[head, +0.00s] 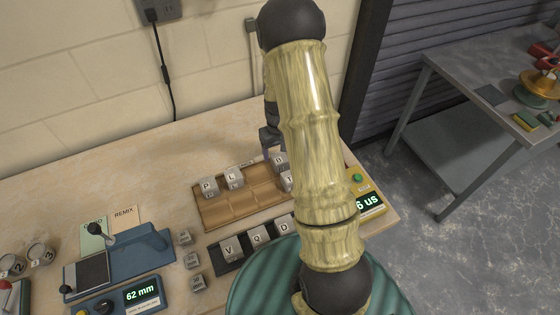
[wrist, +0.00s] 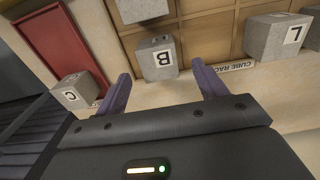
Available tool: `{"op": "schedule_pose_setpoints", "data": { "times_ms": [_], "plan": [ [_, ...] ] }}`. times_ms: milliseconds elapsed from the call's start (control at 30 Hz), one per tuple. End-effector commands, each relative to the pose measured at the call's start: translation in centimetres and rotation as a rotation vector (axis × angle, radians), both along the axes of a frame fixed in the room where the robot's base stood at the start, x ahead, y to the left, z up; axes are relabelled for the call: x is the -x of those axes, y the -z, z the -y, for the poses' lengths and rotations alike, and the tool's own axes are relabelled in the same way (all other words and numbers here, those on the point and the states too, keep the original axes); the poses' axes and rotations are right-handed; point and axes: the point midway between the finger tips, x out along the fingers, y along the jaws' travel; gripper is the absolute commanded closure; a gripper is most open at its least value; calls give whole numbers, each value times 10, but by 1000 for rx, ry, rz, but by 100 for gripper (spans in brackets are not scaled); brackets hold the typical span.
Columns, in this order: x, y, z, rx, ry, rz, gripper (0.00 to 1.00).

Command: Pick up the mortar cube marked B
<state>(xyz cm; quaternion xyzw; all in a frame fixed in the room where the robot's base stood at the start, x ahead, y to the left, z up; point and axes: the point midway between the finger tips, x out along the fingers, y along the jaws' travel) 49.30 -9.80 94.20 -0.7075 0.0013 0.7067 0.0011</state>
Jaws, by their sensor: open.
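The mortar cube marked B (wrist: 158,60) is grey and sits at the label-side edge of the wooden cube rack (wrist: 211,40). In the wrist view it lies just beyond and between the tips of my open gripper (wrist: 163,84). The fingers are apart from it and nothing is between them. In the head view my gripper (head: 270,140) hangs at the rack's back edge, partly hidden by my arm. A cube (head: 280,159) close beside it sits in the matching place, but its letter is hard to read there.
A cube marked L (wrist: 275,37) and another cube (wrist: 145,8) sit near B in the rack. A cube marked C (wrist: 75,92) stands by a red panel (wrist: 62,42). Cubes V (head: 230,248) and Q (head: 258,237) are in front of the rack.

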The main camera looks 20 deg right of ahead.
Motion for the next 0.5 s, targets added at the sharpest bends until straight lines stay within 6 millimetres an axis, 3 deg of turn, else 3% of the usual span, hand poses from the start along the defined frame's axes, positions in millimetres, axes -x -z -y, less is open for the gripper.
{"op": "schedule_pose_setpoints", "data": {
  "times_ms": [300,500],
  "plan": [
    [4,37,1,-1,0,-3,29],
    [3,44,0,0,-2,-1,29]
  ]
}}
